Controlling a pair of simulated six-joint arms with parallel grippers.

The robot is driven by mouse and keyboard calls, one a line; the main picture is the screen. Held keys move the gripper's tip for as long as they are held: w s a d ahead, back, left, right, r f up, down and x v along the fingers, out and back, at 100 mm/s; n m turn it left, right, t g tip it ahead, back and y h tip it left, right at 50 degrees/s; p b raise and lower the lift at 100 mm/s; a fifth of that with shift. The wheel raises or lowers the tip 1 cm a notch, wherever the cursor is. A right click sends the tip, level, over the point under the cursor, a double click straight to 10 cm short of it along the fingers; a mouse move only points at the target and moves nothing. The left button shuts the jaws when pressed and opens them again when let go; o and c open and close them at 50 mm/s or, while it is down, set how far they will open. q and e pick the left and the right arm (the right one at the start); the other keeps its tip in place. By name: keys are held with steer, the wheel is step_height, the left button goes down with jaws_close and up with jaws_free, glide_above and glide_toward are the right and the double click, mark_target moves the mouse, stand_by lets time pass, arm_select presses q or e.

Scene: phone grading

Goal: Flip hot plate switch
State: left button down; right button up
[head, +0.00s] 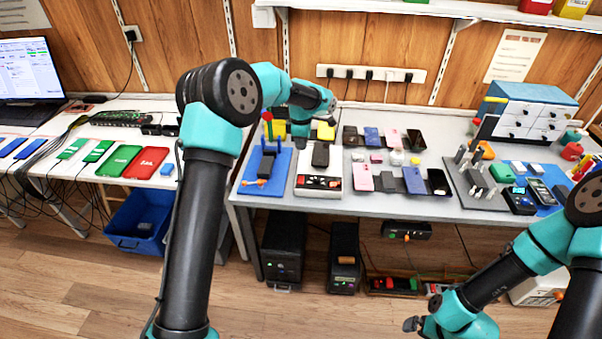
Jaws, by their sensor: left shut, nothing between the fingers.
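A white flat device (303,162), which looks like the hot plate, sits on the grey table right of the blue mat. A dark phone (320,155) lies on top of it. Its dark front panel (318,183) carries small red and light controls; the switch position is too small to tell. My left gripper (329,116) is shut and empty, behind and above the device near the back of the table, apart from the panel. It is small and partly hidden by its own wrist. My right gripper (412,324) hangs low in front of the table, far from the device; its fingers are unclear.
A blue mat with a blue fixture (266,165) stands left of the device. Several phones, including a pink one (362,177), lie to its right. A metal holder (470,180) and a drawer cabinet (520,118) stand further right. A shelf runs above.

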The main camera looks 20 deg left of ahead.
mark_target(301, 177)
arm_select(q)
steer(key=shift+r, duration=0.2)
step_height(301, 177, down, 14)
steer(key=shift+f, duration=0.1)
stand_by(0.8)
steer(key=shift+a, duration=0.1)
